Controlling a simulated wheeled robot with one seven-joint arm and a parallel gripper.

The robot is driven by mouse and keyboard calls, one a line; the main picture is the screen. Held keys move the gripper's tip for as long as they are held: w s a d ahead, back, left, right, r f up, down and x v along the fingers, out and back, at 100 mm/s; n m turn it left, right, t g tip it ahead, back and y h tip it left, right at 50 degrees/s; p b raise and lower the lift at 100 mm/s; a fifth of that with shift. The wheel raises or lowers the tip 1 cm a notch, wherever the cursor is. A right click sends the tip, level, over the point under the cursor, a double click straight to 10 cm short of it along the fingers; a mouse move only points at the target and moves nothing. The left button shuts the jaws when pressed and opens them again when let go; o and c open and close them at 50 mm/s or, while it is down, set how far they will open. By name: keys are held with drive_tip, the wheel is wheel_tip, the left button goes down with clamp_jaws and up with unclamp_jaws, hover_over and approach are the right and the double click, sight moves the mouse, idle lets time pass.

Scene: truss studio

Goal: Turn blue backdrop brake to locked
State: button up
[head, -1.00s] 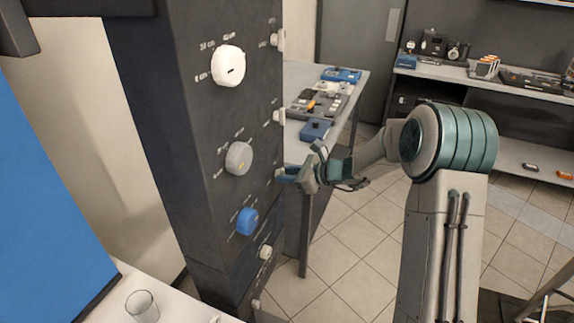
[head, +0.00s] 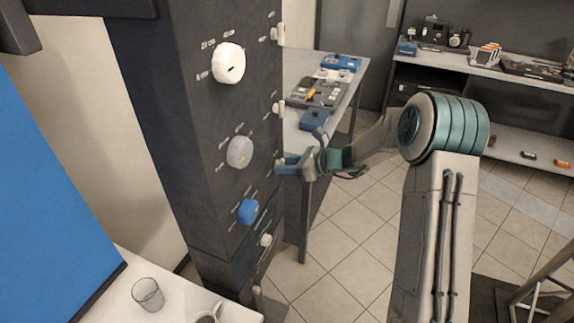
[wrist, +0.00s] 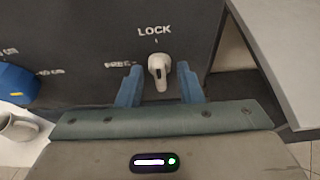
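A dark column (head: 205,130) carries round dials and small white switches. A blue dial (head: 248,211) sits low on it, and a blue dial also shows at the left edge of the wrist view (wrist: 15,82). In the wrist view a white brake knob (wrist: 159,70) stands below the printed word LOCK, with FREE, partly hidden, to its left. The knob looks upright, its long part running up and down. My gripper (wrist: 159,88) is open, one blue finger on each side of the knob, with gaps visible. In the head view my gripper (head: 285,165) is at the column's right edge and hides this knob.
A grey dial (head: 240,152) and a white dial (head: 228,62) are higher on the column. A table with devices (head: 320,93) stands behind my gripper. A glass (head: 148,294) and a mug (head: 208,316) stand on the white surface below. Blue backdrop (head: 45,190) is at left.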

drive_tip(key=b+v, duration=0.3)
drive_tip(key=v, duration=1)
drive_tip(key=shift+d+r, duration=0.2)
drive_tip(key=shift+d, duration=0.15)
drive_tip(key=shift+s, duration=0.1)
drive_tip(key=s+a+r+n+g+h, duration=0.1)
drive_tip(key=s+n+g+h, duration=0.15)
drive_tip(key=s+n, duration=0.35)
drive_tip(key=s+a+r+n+g+h, duration=0.1)
drive_tip(key=s+r+n+h, duration=0.2)
drive_tip(key=s, duration=0.5)
drive_tip(key=s+d+n+t+h, duration=0.1)
drive_tip(key=s+d+n+h, duration=0.2)
drive_tip(key=s+n, duration=0.3)
drive_tip(key=s+d+n+t+h, duration=0.1)
drive_tip(key=s+d+n+h, duration=0.3)
drive_tip(key=s+n, duration=0.3)
drive_tip(key=shift+s+d+f, duration=0.3)
drive_tip(key=shift+s+d, duration=0.35)
drive_tip(key=shift+s, duration=1.1)
